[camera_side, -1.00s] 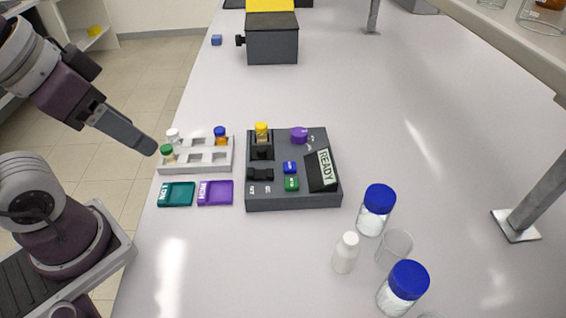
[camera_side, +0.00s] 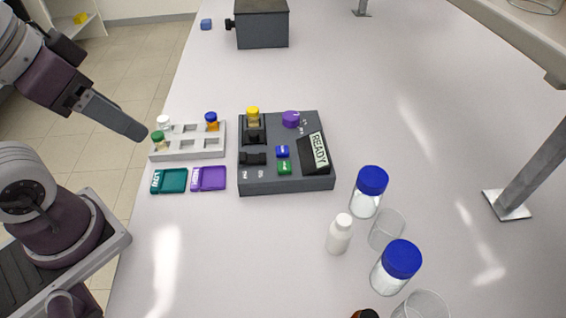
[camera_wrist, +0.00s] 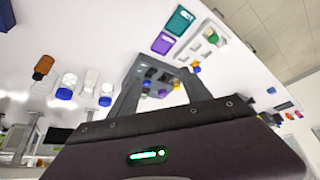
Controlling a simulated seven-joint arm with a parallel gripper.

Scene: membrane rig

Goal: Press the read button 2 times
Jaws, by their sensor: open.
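The dark grey instrument (camera_side: 285,183) lies on the bench in the side view, with a tilted display (camera_side: 318,149) that reads READY. It has a blue button (camera_side: 282,152) and a green button (camera_side: 284,168); their labels are too small to read. A purple knob (camera_side: 291,119) and a slot holding a yellow-capped vial (camera_side: 253,116) are at its back. My gripper (camera_side: 141,132) is above the left end of the vial rack, well left of the instrument and touching nothing. In the wrist view the instrument (camera_wrist: 158,83) shows between my open, empty fingers (camera_wrist: 163,66).
A white rack (camera_side: 188,154) holds several capped vials. Blue-capped jars (camera_side: 367,197), a white bottle (camera_side: 339,235) and clear beakers (camera_side: 387,231) stand right of the instrument. The bench behind is mostly clear.

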